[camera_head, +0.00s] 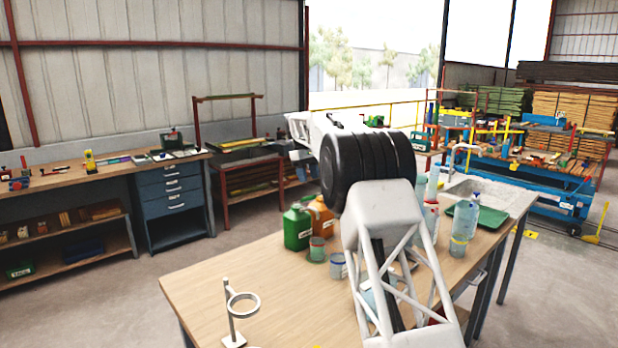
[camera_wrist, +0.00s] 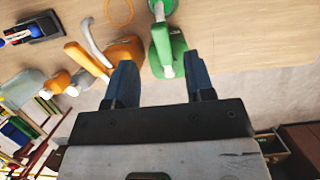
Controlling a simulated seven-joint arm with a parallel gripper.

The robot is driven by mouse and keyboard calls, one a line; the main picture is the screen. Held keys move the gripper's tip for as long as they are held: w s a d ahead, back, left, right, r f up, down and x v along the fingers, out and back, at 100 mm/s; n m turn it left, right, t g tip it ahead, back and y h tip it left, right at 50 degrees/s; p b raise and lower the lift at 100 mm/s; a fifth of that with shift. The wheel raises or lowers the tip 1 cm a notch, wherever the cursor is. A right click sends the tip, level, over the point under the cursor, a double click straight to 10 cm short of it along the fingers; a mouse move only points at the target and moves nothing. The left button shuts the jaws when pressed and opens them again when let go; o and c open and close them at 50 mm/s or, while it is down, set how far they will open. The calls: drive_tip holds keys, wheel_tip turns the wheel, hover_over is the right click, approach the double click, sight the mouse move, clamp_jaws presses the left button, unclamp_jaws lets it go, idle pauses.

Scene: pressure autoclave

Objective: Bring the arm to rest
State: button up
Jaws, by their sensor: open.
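My gripper (camera_wrist: 158,64) shows in the wrist view with its two dark blue fingers spread apart and nothing between them. Beyond the fingertips are a green bottle (camera_wrist: 166,40) and an orange bottle (camera_wrist: 122,52), both apart from the fingers as far as I can tell. In the head view my arm rises over the workbench (camera_head: 195,283) and bends away at a black joint. The fingers are hidden in that view. The green jug (camera_head: 297,228) and the orange jug (camera_head: 321,215) stand on the bench left of my arm.
A ring stand (camera_head: 233,318) stands at the bench's near left. Small jars (camera_head: 317,249) stand near the jugs. Clear bottles (camera_head: 461,225), a green tray (camera_head: 487,215) and a sink (camera_head: 478,190) are right of my arm. The bench's left part is mostly bare.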

drive_tip(key=shift+s+d+r, duration=0.3)
drive_tip(key=s+d+r+m+t+y, duration=0.1)
drive_tip(key=s+d+r, duration=0.4)
drive_tip(key=s, duration=0.3)
drive_tip(key=s+d+r+m, duration=0.1)
drive_tip(key=s+d+r, duration=0.35)
drive_tip(key=s, duration=0.25)
drive_tip(key=s+d+r+m+t, duration=0.1)
drive_tip(key=s+d, duration=0.3)
drive_tip(key=s, duration=0.6)
drive_tip(key=s+d+r+m+t, duration=0.15)
drive_tip(key=s+d, duration=0.35)
drive_tip(key=s, duration=0.5)
drive_tip(key=s+d+f+m, duration=0.1)
drive_tip(key=s+f, duration=0.4)
drive_tip(key=s, duration=0.8)
drive_tip(key=s+d+f+m+t, duration=0.1)
drive_tip(key=s+d+f, duration=0.3)
drive_tip(key=s, duration=0.9)
drive_tip(key=s+d+f+m+y, duration=0.1)
drive_tip(key=s+d+f+m, duration=0.1)
drive_tip(key=s+f, duration=0.6)
drive_tip(key=s, duration=0.5)
drive_tip(key=shift+s+d+m, duration=0.3)
drive_tip(key=shift+s+m, duration=0.05)
